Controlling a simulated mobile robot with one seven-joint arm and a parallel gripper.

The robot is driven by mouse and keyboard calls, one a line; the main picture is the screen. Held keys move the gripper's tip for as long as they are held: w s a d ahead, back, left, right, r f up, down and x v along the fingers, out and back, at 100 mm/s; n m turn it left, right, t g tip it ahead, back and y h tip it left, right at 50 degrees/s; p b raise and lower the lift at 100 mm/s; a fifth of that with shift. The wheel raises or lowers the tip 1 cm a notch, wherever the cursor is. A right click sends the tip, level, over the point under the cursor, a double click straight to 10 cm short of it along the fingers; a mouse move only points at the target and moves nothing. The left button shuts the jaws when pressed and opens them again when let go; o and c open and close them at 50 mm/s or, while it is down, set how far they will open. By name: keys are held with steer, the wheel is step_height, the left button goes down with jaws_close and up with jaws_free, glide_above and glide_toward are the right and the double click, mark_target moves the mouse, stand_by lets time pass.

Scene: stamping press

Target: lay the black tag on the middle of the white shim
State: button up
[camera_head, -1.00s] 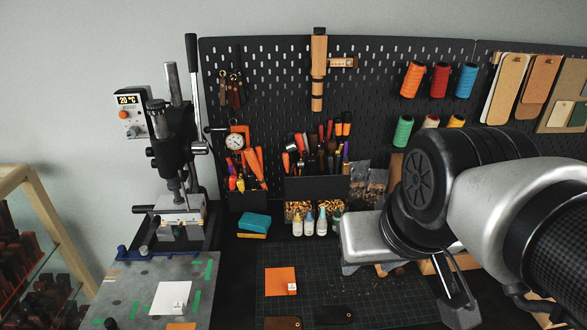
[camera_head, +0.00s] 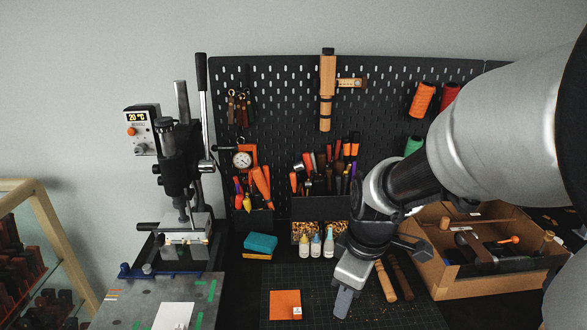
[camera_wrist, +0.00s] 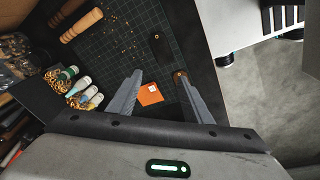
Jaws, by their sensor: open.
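The white shim (camera_head: 173,316) lies on the grey plate of the press at lower left in the head view, cut off by the bottom edge. The black tag (camera_wrist: 159,48) lies on the dark cutting mat in the wrist view, just beyond my fingertips. It is out of frame in the head view. My gripper (camera_wrist: 158,73) is open and empty above the mat. In the head view my gripper (camera_head: 345,302) points down, right of the orange piece.
An orange square (camera_head: 285,304) lies on the cutting mat (camera_head: 400,312). Small bottles (camera_head: 316,243) stand behind it. Wooden-handled tools (camera_head: 387,282) and a cardboard box (camera_head: 490,280) are at right. The stamping press (camera_head: 183,200) rises behind the grey plate (camera_head: 128,312).

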steer(key=f+n, duration=0.2)
steer(key=f, duration=0.1)
steer(key=w+f+n+g, duration=0.1)
steer(key=f, duration=0.3)
steer(key=w+f+n+g, duration=0.1)
steer(key=f+n, duration=0.1)
steer(key=f, duration=0.2)
steer(key=shift+w+d+n, duration=0.15)
steer(key=shift+d+n, duration=0.15)
steer(key=shift+d, duration=0.05)
step_height(320, 180, down, 8)
steer(key=b, duration=0.5)
steer(key=shift+r+b, duration=0.15)
steer(key=shift+b, duration=0.25)
steer(key=shift+r+p, duration=0.4)
steer(key=shift+r, duration=0.1)
steer(key=c, duration=0.7)
